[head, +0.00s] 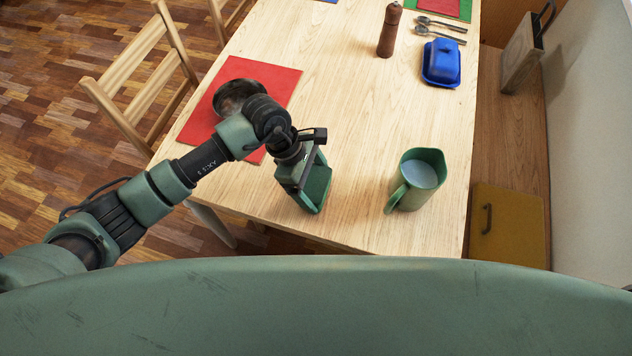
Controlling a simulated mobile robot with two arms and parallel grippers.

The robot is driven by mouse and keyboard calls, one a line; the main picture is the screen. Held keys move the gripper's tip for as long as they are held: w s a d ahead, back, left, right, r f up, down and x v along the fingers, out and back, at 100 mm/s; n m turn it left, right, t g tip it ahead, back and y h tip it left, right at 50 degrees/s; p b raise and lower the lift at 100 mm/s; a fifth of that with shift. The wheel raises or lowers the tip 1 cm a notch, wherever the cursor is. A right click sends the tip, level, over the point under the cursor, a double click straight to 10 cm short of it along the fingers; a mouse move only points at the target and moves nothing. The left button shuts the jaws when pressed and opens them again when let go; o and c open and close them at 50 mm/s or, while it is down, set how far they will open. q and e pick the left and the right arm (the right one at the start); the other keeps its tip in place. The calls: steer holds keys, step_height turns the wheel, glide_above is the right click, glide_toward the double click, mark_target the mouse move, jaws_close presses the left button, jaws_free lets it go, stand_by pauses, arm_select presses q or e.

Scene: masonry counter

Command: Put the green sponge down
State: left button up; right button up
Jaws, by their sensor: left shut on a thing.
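My left gripper (306,192) is over the near part of the light wooden table (350,130), pointing down. It is shut on the green sponge (319,188), which shows as a dark green block at the jaws. The gripper hides part of the sponge. I cannot tell whether the sponge's lower edge touches the table top or hangs just above it. My right gripper is not in view.
A green jug (414,182) with pale liquid stands right of the gripper. A red placemat (285,84) lies left, partly behind my arm, with a dark round dish (232,93) on it. A pepper mill (389,32) and blue butter dish (441,63) stand farther back. The table's middle is clear.

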arm_select(q)
steer(key=shift+f, duration=0.2)
steer(key=o, duration=1.1)
steer(key=shift+o, duration=0.3)
steer(key=shift+r, duration=0.1)
steer(key=shift+r, duration=0.2)
steer(key=shift+w+a+r, duration=0.15)
steer(key=shift+a+r, duration=0.05)
steer(key=b+v, duration=0.3)
steer(key=v, duration=0.8)
steer(key=shift+r, duration=0.25)
